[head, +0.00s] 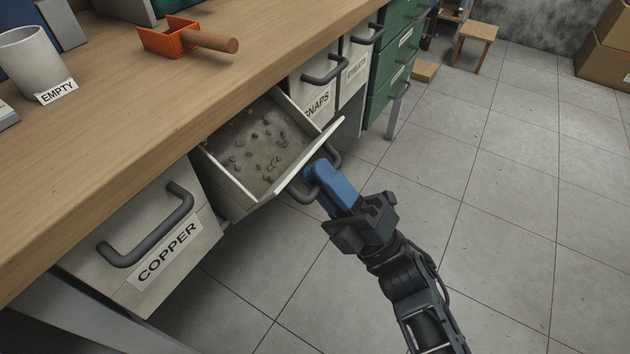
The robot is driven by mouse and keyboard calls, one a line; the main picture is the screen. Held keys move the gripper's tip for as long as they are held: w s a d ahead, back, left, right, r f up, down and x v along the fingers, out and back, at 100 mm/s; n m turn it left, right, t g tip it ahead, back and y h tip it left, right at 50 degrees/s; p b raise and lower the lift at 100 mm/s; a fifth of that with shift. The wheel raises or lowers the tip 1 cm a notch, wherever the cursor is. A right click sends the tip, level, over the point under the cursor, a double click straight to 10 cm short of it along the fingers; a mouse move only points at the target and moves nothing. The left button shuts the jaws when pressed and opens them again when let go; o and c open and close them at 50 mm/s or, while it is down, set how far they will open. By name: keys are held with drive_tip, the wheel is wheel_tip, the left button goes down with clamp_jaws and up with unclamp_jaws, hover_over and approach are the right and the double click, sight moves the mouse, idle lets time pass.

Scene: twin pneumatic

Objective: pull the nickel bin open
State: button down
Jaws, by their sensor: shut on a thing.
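A pale bin (238,196) under the bench is pulled partly out, between the bin marked COPPER and the one marked SNAPS. Its front label faces away from me, so I cannot read whether it says nickel. Small dark pieces lie on its floor. Its dark bar handle (297,196) is on the front face, partly hidden by my gripper. My gripper (316,183), with blue fingers, reaches in from the lower right and is shut on this handle.
The COPPER bin (128,262) is shut at the left; the SNAPS bin (299,92) and EYELETS bin (350,84) are shut beyond. A wooden benchtop (130,125) overhangs them. The tiled floor (510,215) is clear at the right. A small stool (477,32) stands far back.

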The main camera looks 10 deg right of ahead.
drive_tip(key=shift+s+d+f, duration=0.15)
drive_tip(key=shift+d+f, duration=0.1)
drive_tip(key=shift+f, duration=0.2)
drive_tip(key=shift+b, duration=0.3)
drive_tip(key=c, duration=1.3)
unclamp_jaws()
drive_tip(key=shift+v, duration=3.95)
